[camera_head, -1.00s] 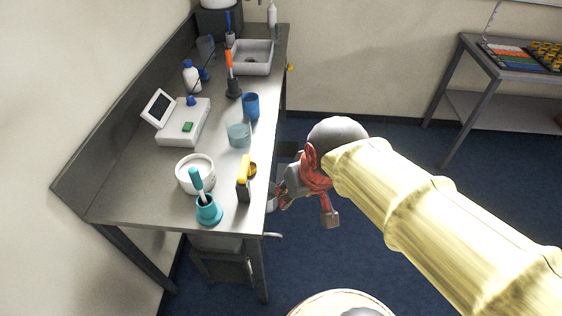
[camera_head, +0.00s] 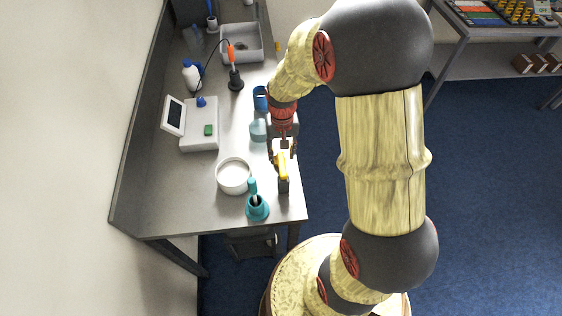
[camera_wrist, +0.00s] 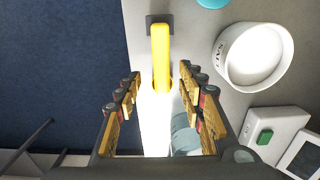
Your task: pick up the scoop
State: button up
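A yellow-handled tool (camera_head: 280,163), which appears to be the scoop, is at the bench's right edge by a small dark block or stand (camera_head: 283,186). In the wrist view its yellow handle (camera_wrist: 160,55) lies lengthwise, centred between the fingertips, with the dark block (camera_wrist: 160,22) at its far end. A glaring white patch lies between the fingers below the handle, so I cannot tell its shape. My gripper (camera_head: 283,153) is at the handle's back end, its fingers (camera_wrist: 160,75) open on both sides with gaps. No grip shows.
A white labelled bowl (camera_head: 234,176) and a teal holder with a tool (camera_head: 257,207) stand close by. A pale teal cup (camera_head: 258,130) and a blue cup (camera_head: 260,98) are just behind my gripper. A scale (camera_head: 198,128) stands to the left. Open floor lies right of the bench.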

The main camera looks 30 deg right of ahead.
aim_at(281, 159)
jog(key=shift+a+f, duration=0.1)
jog(key=shift+f, duration=3.1)
jog(key=shift+c, duration=0.7)
jog(key=c, duration=0.8)
jog(key=shift+c, duration=0.3)
jog(key=shift+r, duration=0.1)
